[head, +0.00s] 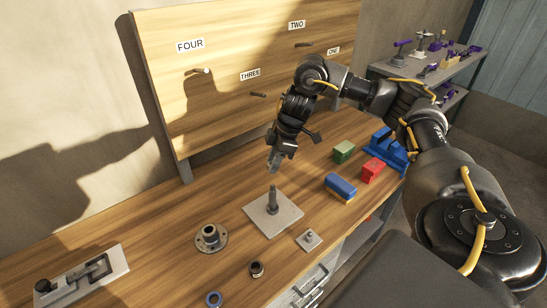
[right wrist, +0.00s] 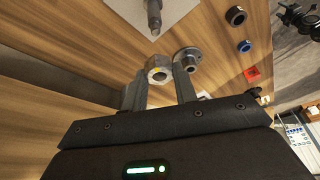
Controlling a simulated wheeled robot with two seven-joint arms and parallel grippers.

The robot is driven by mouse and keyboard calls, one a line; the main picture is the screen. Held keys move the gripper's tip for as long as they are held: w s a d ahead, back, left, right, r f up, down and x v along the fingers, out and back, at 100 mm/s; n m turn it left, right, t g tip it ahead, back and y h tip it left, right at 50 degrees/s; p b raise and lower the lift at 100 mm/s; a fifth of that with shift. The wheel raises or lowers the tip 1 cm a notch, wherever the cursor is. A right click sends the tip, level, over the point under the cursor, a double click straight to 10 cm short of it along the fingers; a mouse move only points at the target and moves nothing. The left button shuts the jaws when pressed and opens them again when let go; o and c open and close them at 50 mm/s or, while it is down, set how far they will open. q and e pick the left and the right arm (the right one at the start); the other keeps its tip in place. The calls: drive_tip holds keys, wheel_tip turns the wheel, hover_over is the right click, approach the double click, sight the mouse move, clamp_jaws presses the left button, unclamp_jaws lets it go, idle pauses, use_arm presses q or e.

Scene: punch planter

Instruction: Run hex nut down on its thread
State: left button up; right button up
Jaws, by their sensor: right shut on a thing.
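A threaded stud (head: 272,201) stands upright on a square pale metal plate (head: 291,214) in the middle of the bench. My right gripper (head: 274,163) is above and slightly behind the stud, pointing down. In the right wrist view it is shut on the hex nut (right wrist: 158,71), which sits between the fingertips with its hole showing. The stud (right wrist: 153,16) also shows there, apart from the nut. In the head view the nut is too small to make out. My left gripper is not in view.
A round flange (head: 211,239), a dark ring (head: 256,269), a blue ring (head: 213,299) and a small block with a peg (head: 308,240) lie near the plate. Green (head: 344,151), red (head: 373,170) and blue (head: 341,187) blocks stand right. A pegboard (head: 230,60) rises behind.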

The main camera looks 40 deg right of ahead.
drive_tip(key=b, duration=0.5)
hover_over(273, 185)
drive_tip(key=shift+d+f, duration=0.1)
drive_tip(key=shift+f, duration=2.2)
drive_tip(key=shift+f+b, duration=0.3)
drive_tip(key=shift+f, duration=0.4)
drive_tip(key=shift+f+b, duration=0.55)
drive_tip(key=shift+f, duration=0.65)
